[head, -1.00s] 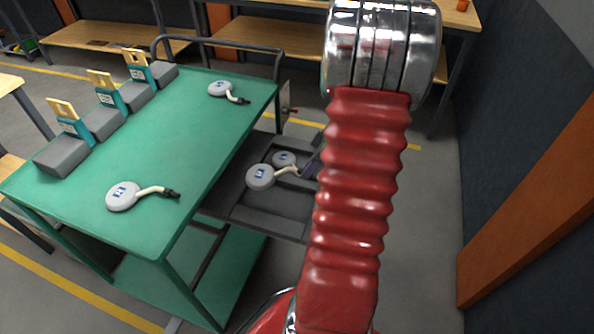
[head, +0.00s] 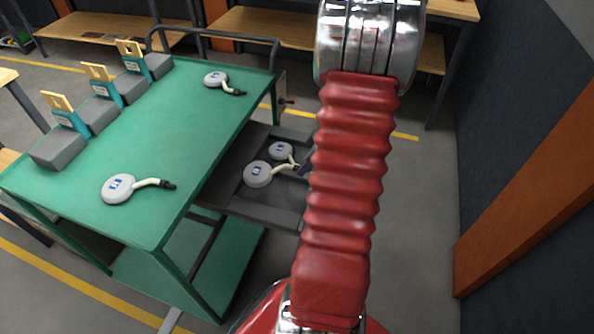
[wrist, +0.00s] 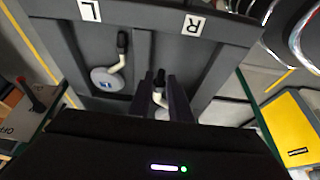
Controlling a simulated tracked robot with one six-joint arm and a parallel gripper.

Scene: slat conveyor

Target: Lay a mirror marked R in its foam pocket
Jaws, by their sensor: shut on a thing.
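The dark foam tray (head: 235,197) has pockets labelled L and R in the wrist view. One grey mirror (wrist: 106,80) with a pale stalk and black tip lies in the L pocket; it is the farther one in the head view (head: 281,151). My gripper (wrist: 165,92) is shut on the stalk of a second mirror (head: 258,173), at the R side. Its grey disc carries a blue mark, too small to read surely. In the wrist view my gripper hides most of that disc. I cannot tell whether it touches the foam. My arm hides part of the tray.
A green table (head: 150,120) stands left of the tray. A near mirror (head: 118,188) and a far mirror (head: 215,79) lie on it, beside grey blocks with teal-and-wood stands (head: 105,83). A yellow box (wrist: 292,125) is at the right in the wrist view.

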